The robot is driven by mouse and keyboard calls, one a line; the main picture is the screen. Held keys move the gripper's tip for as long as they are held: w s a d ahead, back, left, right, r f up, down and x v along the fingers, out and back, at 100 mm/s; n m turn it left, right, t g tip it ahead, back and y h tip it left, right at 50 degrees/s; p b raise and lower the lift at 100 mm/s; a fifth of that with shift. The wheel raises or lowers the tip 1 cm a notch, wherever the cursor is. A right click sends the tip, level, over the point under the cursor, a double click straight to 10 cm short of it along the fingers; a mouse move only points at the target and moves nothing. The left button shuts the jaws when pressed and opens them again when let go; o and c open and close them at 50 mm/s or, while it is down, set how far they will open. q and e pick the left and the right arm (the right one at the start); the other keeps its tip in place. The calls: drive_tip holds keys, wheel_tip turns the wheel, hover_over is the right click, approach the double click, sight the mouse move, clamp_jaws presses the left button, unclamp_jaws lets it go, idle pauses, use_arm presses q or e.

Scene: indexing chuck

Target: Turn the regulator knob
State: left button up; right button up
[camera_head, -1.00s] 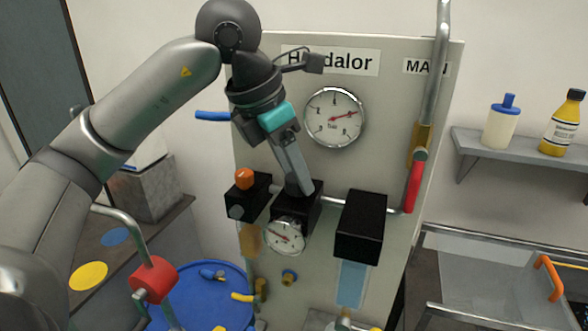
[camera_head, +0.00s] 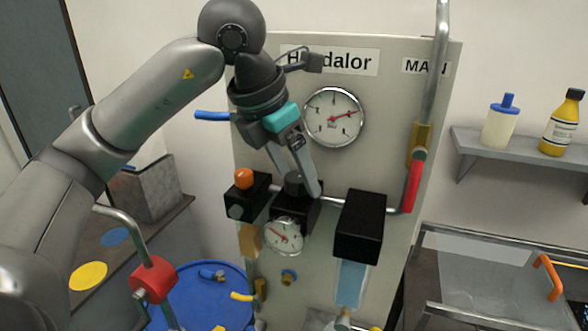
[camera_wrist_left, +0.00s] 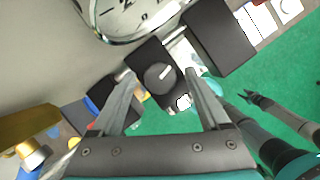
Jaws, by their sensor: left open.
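The black regulator knob (camera_head: 294,184) sits on top of the middle black block (camera_head: 296,210), above a small round gauge (camera_head: 284,236). In the left wrist view the knob (camera_wrist_left: 160,77) is round and dark grey, with a white pointer mark slanting up to the right. My left gripper (camera_head: 302,186) is open, its fingers reaching down on either side of the knob. In the wrist view gaps show between knob and fingers; whether either finger touches it is unclear. My right gripper does not show in the head view.
Black blocks stand left (camera_head: 247,196) and right (camera_head: 360,226) of the middle one, close to the fingers. An orange knob (camera_head: 244,178) tops the left block. The large gauge (camera_head: 334,117) is above. A red lever (camera_head: 413,186) hangs on the right pipe.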

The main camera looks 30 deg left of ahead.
use_arm(q)
drive_tip(key=p+v, duration=0.3)
drive_tip(key=v, duration=1.2)
drive_tip(key=shift+s, duration=0.1)
idle(0.3)
